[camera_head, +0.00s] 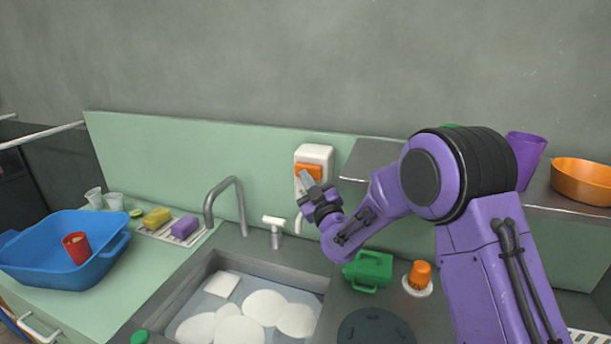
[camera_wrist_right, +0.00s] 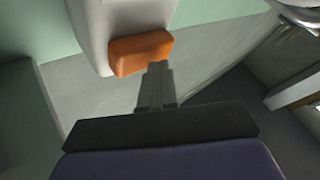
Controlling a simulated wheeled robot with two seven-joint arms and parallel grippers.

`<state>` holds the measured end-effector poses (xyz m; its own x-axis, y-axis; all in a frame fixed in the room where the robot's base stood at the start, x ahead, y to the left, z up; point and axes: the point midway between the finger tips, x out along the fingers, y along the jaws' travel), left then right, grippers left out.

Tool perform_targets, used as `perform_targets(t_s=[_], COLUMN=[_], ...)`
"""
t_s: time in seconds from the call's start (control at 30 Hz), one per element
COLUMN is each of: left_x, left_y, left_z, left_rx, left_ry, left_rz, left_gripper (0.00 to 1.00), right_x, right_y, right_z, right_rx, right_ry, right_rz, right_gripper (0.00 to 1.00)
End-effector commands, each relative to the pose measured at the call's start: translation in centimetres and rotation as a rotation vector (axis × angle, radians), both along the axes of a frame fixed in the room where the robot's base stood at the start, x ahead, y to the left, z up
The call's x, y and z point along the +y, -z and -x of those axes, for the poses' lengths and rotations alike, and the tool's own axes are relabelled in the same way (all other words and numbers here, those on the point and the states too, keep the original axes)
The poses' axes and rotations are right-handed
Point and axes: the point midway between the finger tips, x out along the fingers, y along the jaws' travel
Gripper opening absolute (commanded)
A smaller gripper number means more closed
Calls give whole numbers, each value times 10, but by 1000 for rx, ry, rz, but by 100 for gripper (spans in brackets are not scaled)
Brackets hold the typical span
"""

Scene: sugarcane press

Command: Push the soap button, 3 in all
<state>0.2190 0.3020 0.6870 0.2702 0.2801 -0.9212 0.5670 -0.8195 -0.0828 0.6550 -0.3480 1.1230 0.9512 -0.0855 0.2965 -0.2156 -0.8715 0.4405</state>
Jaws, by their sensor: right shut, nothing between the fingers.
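The soap dispenser (camera_head: 314,152) is a white box on the green backsplash, with an orange soap button (camera_head: 308,170) on its front. In the right wrist view the orange button (camera_wrist_right: 140,53) sticks out of the white dispenser body (camera_wrist_right: 130,16). My right gripper (camera_head: 306,179) is shut and empty, its fingertips at the lower front of the button. In the right wrist view the shut fingers (camera_wrist_right: 157,70) end close to the button's lower edge; I cannot tell whether they touch it. My left gripper is not in view.
Below is a sink (camera_head: 247,309) with white plates in water, beside a curved faucet (camera_head: 224,190) and a white tap (camera_head: 274,225). A metal shelf (camera_head: 372,158) is right of the dispenser. A green canister (camera_head: 369,270) and a blue basin (camera_head: 68,262) stand on the counter.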

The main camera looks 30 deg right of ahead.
Motion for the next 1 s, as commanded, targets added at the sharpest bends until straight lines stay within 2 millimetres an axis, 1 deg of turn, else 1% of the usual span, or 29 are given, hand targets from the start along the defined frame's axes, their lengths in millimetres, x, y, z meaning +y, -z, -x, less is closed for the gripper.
perform_targets(t_s=[0.23,0.6,1.0], left_x=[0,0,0], left_y=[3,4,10], left_z=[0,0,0], left_rx=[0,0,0], left_ry=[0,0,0], left_rz=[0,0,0], left_gripper=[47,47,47], right_x=[11,15,44], right_y=[1,1,1], right_z=[10,13,38], right_rx=[2,0,1], right_ry=[-1,-1,-2], right_rz=[1,0,3], right_gripper=[0,0,0])
